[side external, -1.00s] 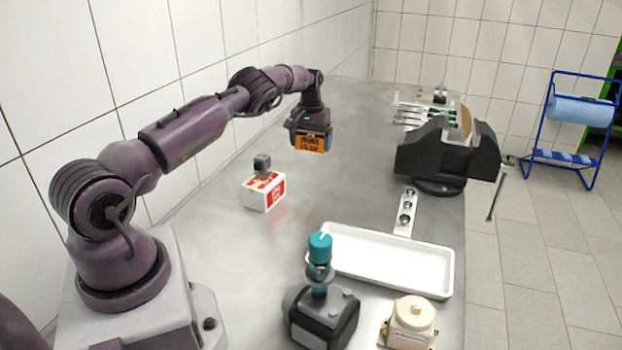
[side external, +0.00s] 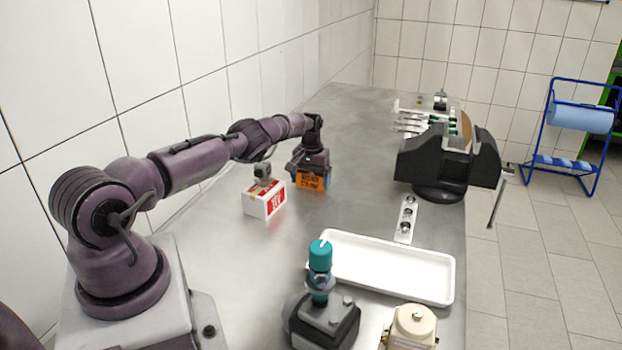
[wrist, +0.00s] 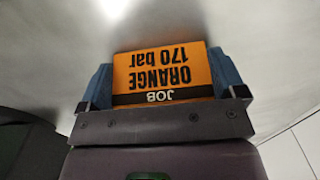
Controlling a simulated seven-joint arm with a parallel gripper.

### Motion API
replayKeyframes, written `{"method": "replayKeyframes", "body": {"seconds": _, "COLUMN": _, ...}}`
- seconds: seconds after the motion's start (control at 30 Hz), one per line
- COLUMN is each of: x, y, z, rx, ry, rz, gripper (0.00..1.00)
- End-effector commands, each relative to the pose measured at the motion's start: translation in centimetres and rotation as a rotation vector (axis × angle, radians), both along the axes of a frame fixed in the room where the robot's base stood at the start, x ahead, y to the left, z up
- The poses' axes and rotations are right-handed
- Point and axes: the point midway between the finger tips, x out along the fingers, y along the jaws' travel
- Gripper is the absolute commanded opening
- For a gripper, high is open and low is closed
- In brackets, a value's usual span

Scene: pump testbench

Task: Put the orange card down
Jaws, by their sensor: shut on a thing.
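The orange card (side external: 311,183) is in my gripper (side external: 312,184), just beyond the white-and-red box.
The white-and-red box (side external: 265,200) with a small grey part on it stands close to the left of my gripper. A white tray (side external: 375,283), a teal-capped valve (side external: 320,256) and a cream unit (side external: 412,322) are at the front. A black vise (side external: 437,167) stands right.

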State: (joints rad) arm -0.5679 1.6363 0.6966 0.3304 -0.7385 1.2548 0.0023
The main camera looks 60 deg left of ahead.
Motion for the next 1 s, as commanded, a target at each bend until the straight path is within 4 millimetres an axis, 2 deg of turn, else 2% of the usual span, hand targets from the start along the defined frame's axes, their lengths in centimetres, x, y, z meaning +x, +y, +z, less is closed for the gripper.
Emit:
{"method": "replayKeyframes", "body": {"seconds": 0.1, "x": 0.0, "y": -0.1, "z": -0.3, "rx": -0.003, "ry": 0.000, "rz": -0.002, "gripper": 0.68}}
{"method": "replayKeyframes", "body": {"seconds": 0.13, "x": 0.0, "y": -0.1, "z": -0.4, "rx": -0.003, "ry": 0.001, "rz": -0.003, "gripper": 0.92}}
{"method": "replayKeyframes", "body": {"seconds": 0.17, "x": 0.0, "y": -0.1, "z": -0.3, "rx": -0.002, "ry": 0.002, "rz": -0.003, "gripper": 0.99}}
{"method": "replayKeyframes", "body": {"seconds": 0.2, "x": 0.0, "y": -0.1, "z": -0.3, "rx": -0.002, "ry": 0.002, "rz": -0.003, "gripper": 1.00}}
{"method": "replayKeyframes", "body": {"seconds": 0.57, "x": 0.0, "y": 0.0, "z": 0.1, "rx": 0.001, "ry": 0.000, "rz": 0.000, "gripper": 1.00}}
{"method": "replayKeyframes", "body": {"seconds": 0.77, "x": 0.1, "y": -0.1, "z": 3.4, "rx": 0.001, "ry": -0.004, "rz": 0.001, "gripper": 1.00}}
{"method": "replayKeyframes", "body": {"seconds": 1.0, "x": 0.1, "y": 0.0, "z": 8.8, "rx": 0.001, "ry": -0.004, "rz": 0.000, "gripper": 1.00}}
